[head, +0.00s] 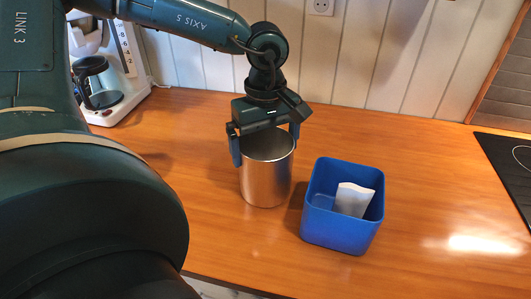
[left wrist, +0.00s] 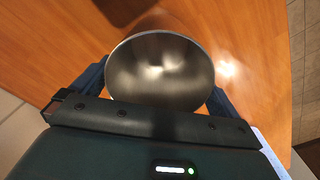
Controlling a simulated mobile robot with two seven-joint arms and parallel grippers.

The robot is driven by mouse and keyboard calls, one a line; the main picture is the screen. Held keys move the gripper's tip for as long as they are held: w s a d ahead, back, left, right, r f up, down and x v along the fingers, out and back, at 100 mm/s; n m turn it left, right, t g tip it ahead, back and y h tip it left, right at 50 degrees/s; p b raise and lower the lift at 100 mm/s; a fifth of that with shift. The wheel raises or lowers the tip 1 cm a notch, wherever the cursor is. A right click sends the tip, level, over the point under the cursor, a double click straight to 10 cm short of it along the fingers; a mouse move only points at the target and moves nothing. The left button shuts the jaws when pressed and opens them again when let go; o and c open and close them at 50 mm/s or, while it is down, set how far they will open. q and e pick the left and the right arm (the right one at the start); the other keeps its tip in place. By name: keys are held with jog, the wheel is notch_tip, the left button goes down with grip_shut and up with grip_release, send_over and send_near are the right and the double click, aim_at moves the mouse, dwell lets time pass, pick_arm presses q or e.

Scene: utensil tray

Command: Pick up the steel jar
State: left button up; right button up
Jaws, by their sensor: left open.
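The steel jar (head: 266,181) stands upright on the wooden counter, left of the blue bin. It is open at the top, and its inside looks empty in the left wrist view (left wrist: 160,72). My left gripper (head: 266,152) is over the jar from above, open, with one finger on each side of the jar's rim. The fingers also show on both sides of the rim in the left wrist view (left wrist: 157,88). I cannot tell whether either finger touches the wall. My right gripper is not in view.
A blue bin (head: 336,234) with a white item (head: 353,199) inside stands close to the right of the jar. A coffee maker (head: 112,70) is at the back left. A dark cooktop (head: 512,170) is at the far right. The counter (head: 430,180) between bin and cooktop is clear.

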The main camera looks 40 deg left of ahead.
pick_arm(q)
jog(key=shift+f, duration=0.9)
jog(key=shift+c, duration=0.2)
jog(key=c, duration=1.3)
notch_tip(320, 180, up, 10)
